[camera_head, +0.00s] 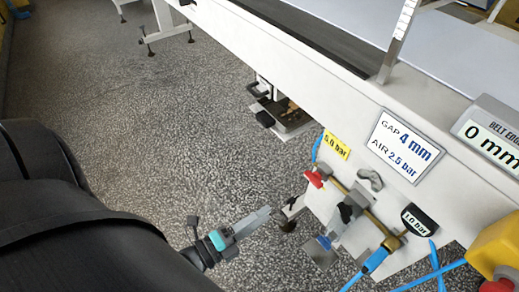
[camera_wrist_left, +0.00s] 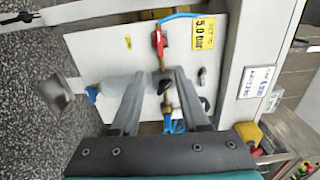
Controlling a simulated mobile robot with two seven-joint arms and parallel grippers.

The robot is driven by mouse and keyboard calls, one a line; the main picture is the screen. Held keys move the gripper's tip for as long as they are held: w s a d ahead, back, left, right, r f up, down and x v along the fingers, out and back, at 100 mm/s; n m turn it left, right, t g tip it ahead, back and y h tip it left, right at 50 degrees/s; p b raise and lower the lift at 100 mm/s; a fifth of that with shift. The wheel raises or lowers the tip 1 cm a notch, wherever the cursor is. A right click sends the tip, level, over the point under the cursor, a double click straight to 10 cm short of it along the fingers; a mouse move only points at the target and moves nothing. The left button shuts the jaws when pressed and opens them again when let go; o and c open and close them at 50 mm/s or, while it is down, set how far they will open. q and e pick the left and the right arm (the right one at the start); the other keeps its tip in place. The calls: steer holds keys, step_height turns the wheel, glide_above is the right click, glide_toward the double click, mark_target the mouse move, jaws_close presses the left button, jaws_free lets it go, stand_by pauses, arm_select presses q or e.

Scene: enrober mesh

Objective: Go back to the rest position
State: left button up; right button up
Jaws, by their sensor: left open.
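My left gripper (camera_head: 262,216) is over the speckled floor, just left of the machine's air fittings in the head view. In the left wrist view its two grey fingers (camera_wrist_left: 160,82) are spread apart with nothing held between them. Beyond them is the white panel with a red valve handle (camera_wrist_left: 158,41), brass pipework and dark knobs. I see a gap between the fingers and the fittings in the head view. My right gripper is in neither view.
The white machine (camera_head: 290,85) fills the right side. Its panel carries a red handle (camera_head: 314,179), a 1.0 bar gauge (camera_head: 418,220), blue hoses (camera_head: 375,262) and a yellow emergency-stop box (camera_head: 497,249). A sign (camera_head: 404,140) reads gap 4 mm, air 2.5 bar. Open floor (camera_head: 150,110) lies left.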

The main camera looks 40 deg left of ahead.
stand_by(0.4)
arm_select(q)
step_height(320, 180, down, 13)
steer(key=s+a+n+g+y+p, duration=0.3)
steer(key=n+g+y+p, duration=0.25)
steer(key=n, duration=0.55)
steer(key=s+a+f+n+g+p, duration=0.1)
steer(key=s+f+n+g, duration=0.3)
steer(key=s, duration=0.3)
steer(key=s+a+f+n+g+y+p, duration=0.1)
steer(key=s+f+n+g+p, duration=0.1)
steer(key=s+f+n+g, duration=0.2)
steer(key=s+n+g, duration=0.1)
steer(key=s, duration=0.2)
steer(key=shift+s+f, duration=0.25)
steer(key=shift+s, duration=0.05)
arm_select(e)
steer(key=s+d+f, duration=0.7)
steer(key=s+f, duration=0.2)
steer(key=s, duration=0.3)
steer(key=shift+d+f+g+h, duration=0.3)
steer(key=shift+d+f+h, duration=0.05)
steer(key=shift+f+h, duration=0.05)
